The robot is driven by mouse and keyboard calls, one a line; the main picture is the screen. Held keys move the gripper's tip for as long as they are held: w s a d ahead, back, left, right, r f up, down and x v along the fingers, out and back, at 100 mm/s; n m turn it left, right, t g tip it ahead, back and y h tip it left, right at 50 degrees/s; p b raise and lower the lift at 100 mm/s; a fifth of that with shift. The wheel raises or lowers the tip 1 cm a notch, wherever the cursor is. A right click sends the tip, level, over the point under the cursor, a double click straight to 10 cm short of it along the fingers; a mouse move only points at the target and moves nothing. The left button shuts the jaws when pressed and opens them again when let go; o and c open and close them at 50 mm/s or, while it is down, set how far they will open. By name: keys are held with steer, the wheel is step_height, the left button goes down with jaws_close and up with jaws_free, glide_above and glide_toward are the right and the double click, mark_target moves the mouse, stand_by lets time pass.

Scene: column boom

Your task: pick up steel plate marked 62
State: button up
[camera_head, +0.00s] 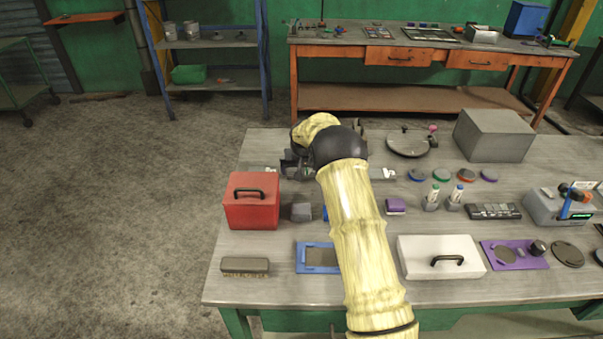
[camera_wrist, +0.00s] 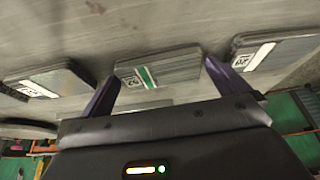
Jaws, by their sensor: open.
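Three flat grey steel plates with white labels show in the wrist view: a left plate (camera_wrist: 65,76), a middle plate (camera_wrist: 170,68) with a green stripe by its label, and a right plate (camera_wrist: 280,50). The labels appear upside down and are too small to read surely; the middle one may read 62. My gripper (camera_wrist: 162,72) is open and empty, its two purple fingers apart on either side of the middle plate's near part. I cannot tell the height gap. In the head view my arm hides most of the plates and the fingers.
On the bench, a red box (camera_head: 252,207) stands left of my arm and a white lidded box (camera_head: 438,262) right of it. A large grey block (camera_head: 494,139) and a round dark plate (camera_head: 408,145) stand at the back right. Several small items lie between.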

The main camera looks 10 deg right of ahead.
steer(key=shift+c, duration=0.4)
steer(key=c, duration=1.1)
steer(key=shift+w, duration=0.1)
steer(key=shift+r, duration=0.1)
step_height(320, 180, up, 10)
steer(key=shift+b, duration=0.4)
